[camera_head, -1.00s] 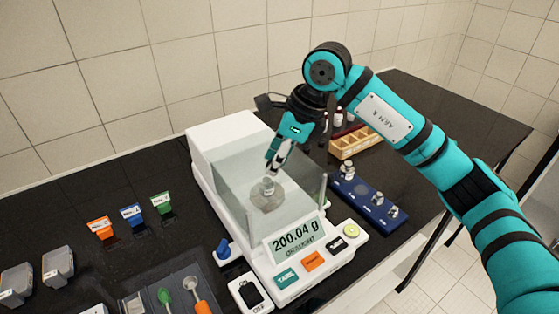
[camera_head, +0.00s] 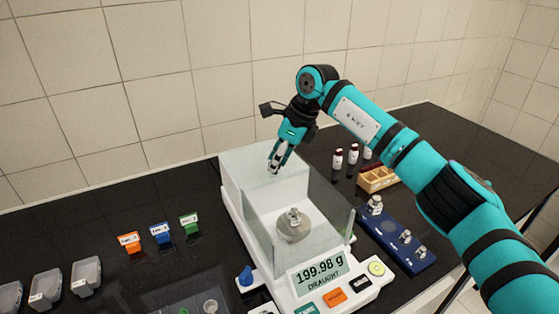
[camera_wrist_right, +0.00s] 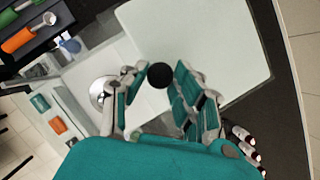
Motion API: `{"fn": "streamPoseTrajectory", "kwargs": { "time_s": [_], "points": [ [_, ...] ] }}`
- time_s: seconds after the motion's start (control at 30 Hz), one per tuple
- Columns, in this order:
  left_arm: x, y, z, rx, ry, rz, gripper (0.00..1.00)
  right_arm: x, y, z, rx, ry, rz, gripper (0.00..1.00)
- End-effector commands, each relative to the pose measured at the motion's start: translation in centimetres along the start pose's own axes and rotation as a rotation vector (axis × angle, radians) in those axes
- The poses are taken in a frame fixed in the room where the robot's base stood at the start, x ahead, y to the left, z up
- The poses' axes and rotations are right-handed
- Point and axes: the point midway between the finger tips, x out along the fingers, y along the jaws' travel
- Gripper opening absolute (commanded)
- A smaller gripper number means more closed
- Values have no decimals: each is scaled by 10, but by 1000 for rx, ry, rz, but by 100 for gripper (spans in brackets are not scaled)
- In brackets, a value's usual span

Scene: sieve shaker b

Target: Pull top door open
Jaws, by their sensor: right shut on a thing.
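The white balance (camera_head: 247,218) has a glass chamber (camera_head: 322,212) with a metal weight (camera_head: 294,217) on its round pan. Its display (camera_head: 319,274) reads 199.98 g with the word DRAUGHT. My right gripper (camera_head: 275,166) is over the rear housing, behind the chamber. In the wrist view its fingers (camera_wrist_right: 160,88) are around the round black knob (camera_wrist_right: 160,75) of the top door (camera_wrist_right: 222,42), shut on it. The pale door panel lies back over the rear housing, and the chamber top looks open above the weight. My left gripper is out of view.
A blue weight rack (camera_head: 398,238) and a wooden vial rack (camera_head: 377,180) stand right of the balance. Small dark-red vials (camera_head: 338,158) stand behind. Orange, blue and green labelled holders (camera_head: 160,234) are at left. A tiled wall rises behind the black bench.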

Motion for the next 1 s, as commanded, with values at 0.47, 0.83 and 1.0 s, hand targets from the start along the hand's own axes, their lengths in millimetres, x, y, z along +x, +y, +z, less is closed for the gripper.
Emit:
{"fn": "streamPoseTrajectory", "kwargs": {
  "time_s": [0.47,0.83,1.0],
  "points": [
    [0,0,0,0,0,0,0,0,0,0,-1,0,-1,52],
    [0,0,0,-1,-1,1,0,-42,-1,0,-2,-3,-6,52],
    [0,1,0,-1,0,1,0,-79,-1,0,-1,-1,-5,52]
  ]
}}
